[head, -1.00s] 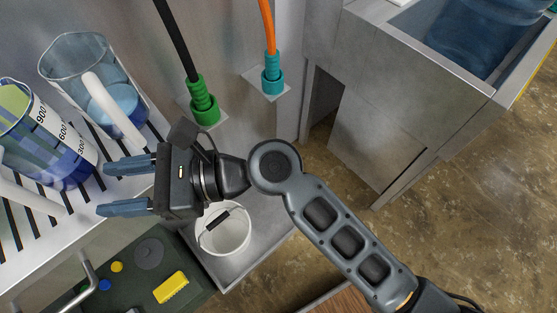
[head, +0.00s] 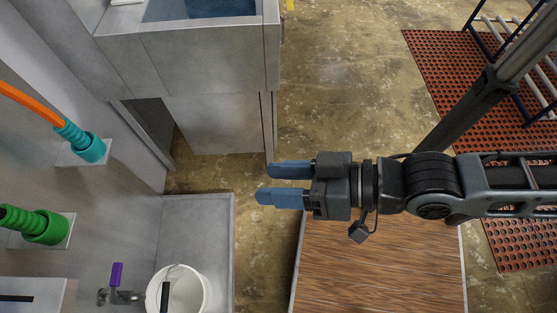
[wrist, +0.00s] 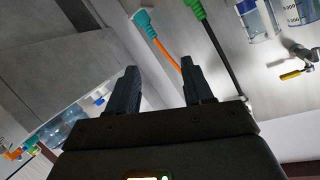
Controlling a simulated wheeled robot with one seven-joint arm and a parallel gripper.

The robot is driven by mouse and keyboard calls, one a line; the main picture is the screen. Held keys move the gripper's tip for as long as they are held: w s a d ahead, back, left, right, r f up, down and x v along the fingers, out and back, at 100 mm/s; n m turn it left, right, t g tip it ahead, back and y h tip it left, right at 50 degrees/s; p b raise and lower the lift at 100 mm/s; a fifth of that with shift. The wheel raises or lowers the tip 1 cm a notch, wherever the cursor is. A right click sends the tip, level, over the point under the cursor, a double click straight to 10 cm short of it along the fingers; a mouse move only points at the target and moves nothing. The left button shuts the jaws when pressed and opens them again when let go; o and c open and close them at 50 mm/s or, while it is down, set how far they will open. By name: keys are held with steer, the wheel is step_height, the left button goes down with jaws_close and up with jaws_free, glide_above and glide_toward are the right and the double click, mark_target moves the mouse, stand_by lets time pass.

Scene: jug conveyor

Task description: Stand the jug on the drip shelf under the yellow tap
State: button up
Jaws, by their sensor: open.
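My gripper (head: 280,183) is in the middle of the head view, its two blue fingers apart and pointing left, with nothing between them. In the wrist view its dark fingers (wrist: 158,92) are also apart and empty. Two clear graduated jugs with blue in them, one (wrist: 258,20) left of the other (wrist: 291,12), show cut off at the top right of the wrist view, away from the fingers. I cannot tell which is the task's jug. The yellow tap (wrist: 294,73) is below them there. Its drip shelf cannot be made out. No jug shows in the head view now.
In the head view, a purple-handled tap (head: 116,278) is beside a white bucket (head: 190,293) at lower left. Teal (head: 86,147) and green (head: 40,227) hose connectors project from the wall. Open floor lies above my gripper.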

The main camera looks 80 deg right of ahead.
steer(key=s+r+n, duration=0.1)
steer(key=r+n, duration=0.1)
steer(key=s+d+r+n, duration=0.1)
steer(key=s+n, duration=0.1)
steer(key=shift+s+r+n+h, duration=0.25)
steer(key=shift+r+n+h, duration=0.05)
steer(key=shift+r, duration=0.05)
